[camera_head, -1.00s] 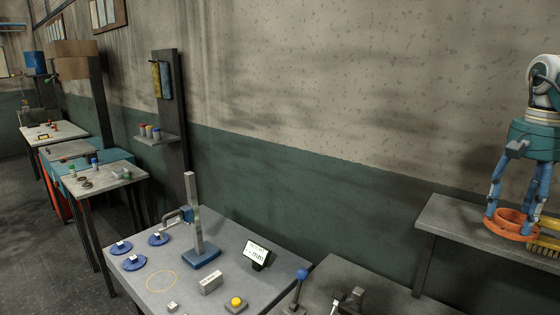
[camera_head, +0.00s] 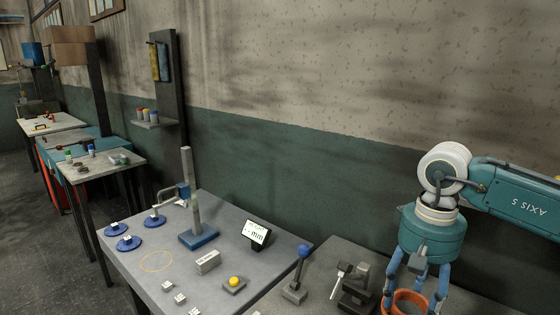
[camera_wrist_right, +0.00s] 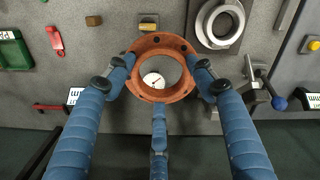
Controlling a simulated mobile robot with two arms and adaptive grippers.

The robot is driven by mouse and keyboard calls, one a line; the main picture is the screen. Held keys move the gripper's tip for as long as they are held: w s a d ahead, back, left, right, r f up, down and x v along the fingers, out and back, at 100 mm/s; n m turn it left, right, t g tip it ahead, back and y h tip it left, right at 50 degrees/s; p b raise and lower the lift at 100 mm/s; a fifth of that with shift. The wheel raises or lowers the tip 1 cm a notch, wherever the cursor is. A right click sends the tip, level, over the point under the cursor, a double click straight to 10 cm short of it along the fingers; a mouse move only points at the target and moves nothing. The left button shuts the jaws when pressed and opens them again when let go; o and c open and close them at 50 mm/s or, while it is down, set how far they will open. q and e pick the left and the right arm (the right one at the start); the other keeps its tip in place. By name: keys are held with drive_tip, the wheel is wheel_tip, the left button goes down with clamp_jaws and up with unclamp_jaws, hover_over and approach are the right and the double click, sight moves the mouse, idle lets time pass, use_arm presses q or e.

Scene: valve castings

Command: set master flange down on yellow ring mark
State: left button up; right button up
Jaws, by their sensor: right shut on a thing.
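The orange-red master flange (camera_head: 403,298) is a ring with bolt holes, low at the right of the head view. My right gripper (camera_head: 415,292) has its blue fingers shut on it. In the right wrist view the flange (camera_wrist_right: 160,43) sits between the fingers, its hole facing the camera, with a round white dial seen through it. The flange is apart from the yellow ring mark (camera_head: 156,261), a thin empty circle on the grey table (camera_head: 125,262) to the left. My left gripper is not in view.
On the grey table are a post with a blue base (camera_head: 198,238), a display (camera_head: 257,233), a grey block (camera_head: 208,262), a yellow button (camera_head: 234,282) and several blue discs (camera_head: 129,243). A blue-knobbed lever (camera_head: 303,251) stands between the table and my right gripper.

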drive_tip(key=s+a+f+n+b, duration=0.1)
drive_tip(key=s+a+f, duration=0.2)
drive_tip(key=s+f, duration=0.3)
drive_tip(key=s+a+f+n+b, duration=0.1)
drive_tip(key=s+a+f, duration=0.2)
drive_tip(key=s+f, duration=0.2)
drive_tip(key=s, duration=0.2)
drive_tip(key=shift+s+f, duration=0.3)
drive_tip(key=shift+f, duration=0.1)
drive_tip(key=shift+a, duration=0.1)
